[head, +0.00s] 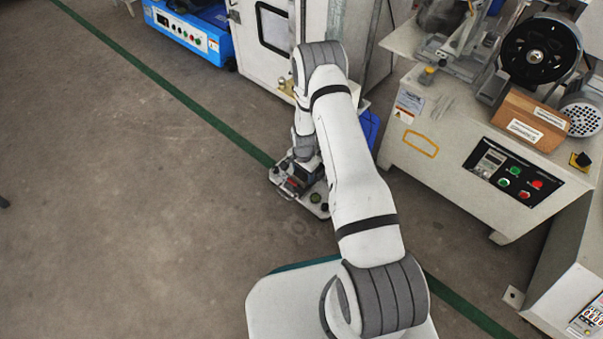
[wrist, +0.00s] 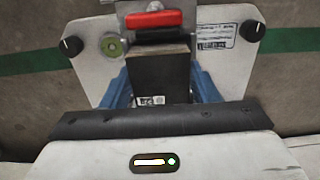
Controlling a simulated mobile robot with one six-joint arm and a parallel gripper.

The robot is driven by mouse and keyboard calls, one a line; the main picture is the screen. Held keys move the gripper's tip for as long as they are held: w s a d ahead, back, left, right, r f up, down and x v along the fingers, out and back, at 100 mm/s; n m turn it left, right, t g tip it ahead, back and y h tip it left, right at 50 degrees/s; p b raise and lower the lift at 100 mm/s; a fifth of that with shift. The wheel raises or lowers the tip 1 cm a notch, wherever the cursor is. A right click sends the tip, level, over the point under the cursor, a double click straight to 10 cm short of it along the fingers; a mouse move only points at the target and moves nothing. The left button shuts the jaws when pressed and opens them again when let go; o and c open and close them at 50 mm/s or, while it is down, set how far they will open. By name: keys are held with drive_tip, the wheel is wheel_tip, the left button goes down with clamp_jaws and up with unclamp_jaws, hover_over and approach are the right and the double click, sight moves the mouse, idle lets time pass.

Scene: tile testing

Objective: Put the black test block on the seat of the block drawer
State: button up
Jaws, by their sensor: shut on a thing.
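My gripper (wrist: 160,88) has its blue fingers on either side of the black test block (wrist: 162,72) and is shut on it. The block has a small white label at its near end. Beneath and beyond it is the pale plate of the block drawer (wrist: 88,68), with a red handle (wrist: 154,19) at the far side. The block covers the middle of the plate, so I cannot tell whether it touches the seat. In the head view the drawer (head: 316,206) shows low beside the machines, partly hidden by my arm and gripper.
The plate carries black knobs (wrist: 70,46) at its corners, a green round piece (wrist: 112,46) and a printed label. A white cabinet (head: 270,50) stands behind, and a control bench (head: 450,140) stands on the right. The floor on the left is clear.

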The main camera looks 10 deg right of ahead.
drive_tip(key=o, duration=1.1)
wheel_tip(320, 180, up, 8)
drive_tip(key=p, duration=0.3)
drive_tip(key=shift+f, duration=0.1)
